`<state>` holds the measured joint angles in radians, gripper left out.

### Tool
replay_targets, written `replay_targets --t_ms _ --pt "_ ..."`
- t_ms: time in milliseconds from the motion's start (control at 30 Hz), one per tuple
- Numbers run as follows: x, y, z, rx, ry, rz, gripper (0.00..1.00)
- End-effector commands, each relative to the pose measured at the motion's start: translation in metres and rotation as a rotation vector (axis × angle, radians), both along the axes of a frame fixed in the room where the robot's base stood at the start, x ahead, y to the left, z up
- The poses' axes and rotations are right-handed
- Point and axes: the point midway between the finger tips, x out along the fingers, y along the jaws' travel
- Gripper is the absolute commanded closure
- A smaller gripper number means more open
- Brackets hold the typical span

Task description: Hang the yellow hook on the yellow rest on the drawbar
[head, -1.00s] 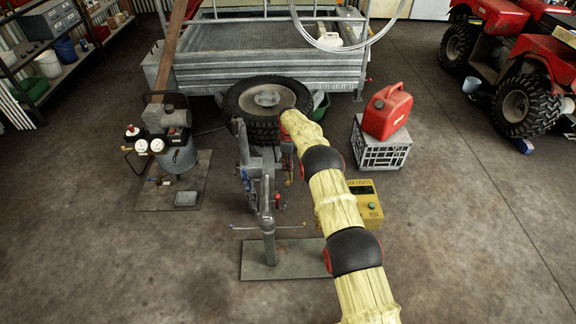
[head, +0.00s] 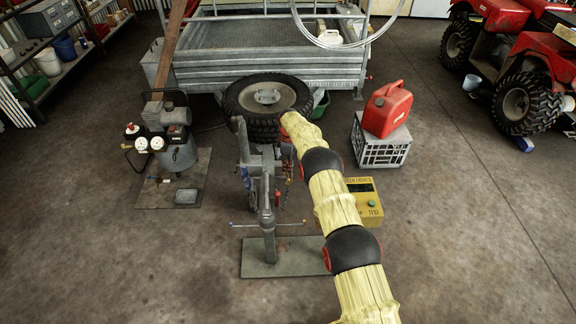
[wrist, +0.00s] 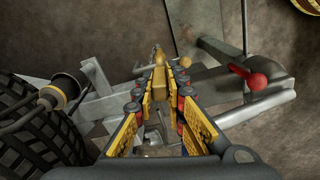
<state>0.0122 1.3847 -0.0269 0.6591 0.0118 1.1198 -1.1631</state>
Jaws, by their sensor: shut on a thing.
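In the wrist view my gripper (wrist: 160,92) points along the grey drawbar (wrist: 105,105), its two yellow-padded fingers closed in on a small yellow piece, which looks like the yellow hook (wrist: 156,97). The hook's lower end and exact shape are partly hidden by the fingers. A small yellow knob (wrist: 185,62) shows just beyond the fingertips to the right; I cannot tell whether it is the yellow rest. I cannot tell whether the hook touches anything but the fingers. In the head view my gripper is mostly hidden behind my arm and the grey stand (head: 266,205).
A red-knobbed lever (wrist: 257,82) stands close to the right of the fingers. A dark plug on a cable (wrist: 55,97) and a tyre (wrist: 30,140) are at left. A yellow test box (head: 366,205) and a red fuel can (head: 387,110) on a crate stand right of the drawbar.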

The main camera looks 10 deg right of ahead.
Motion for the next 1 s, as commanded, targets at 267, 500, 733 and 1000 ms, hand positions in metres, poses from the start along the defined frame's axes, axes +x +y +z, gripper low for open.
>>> replay_targets --t_ms 267,500,733,1000 --pt "0.0 0.0 -0.006 0.0 0.0 0.0 1.0" --pt "0.0 0.0 -0.011 0.0 -0.001 0.0 1.0" --pt "0.0 0.0 -0.017 0.0 0.0 0.0 1.0" --pt "0.0 0.0 -0.016 0.0 0.0 0.0 0.73"
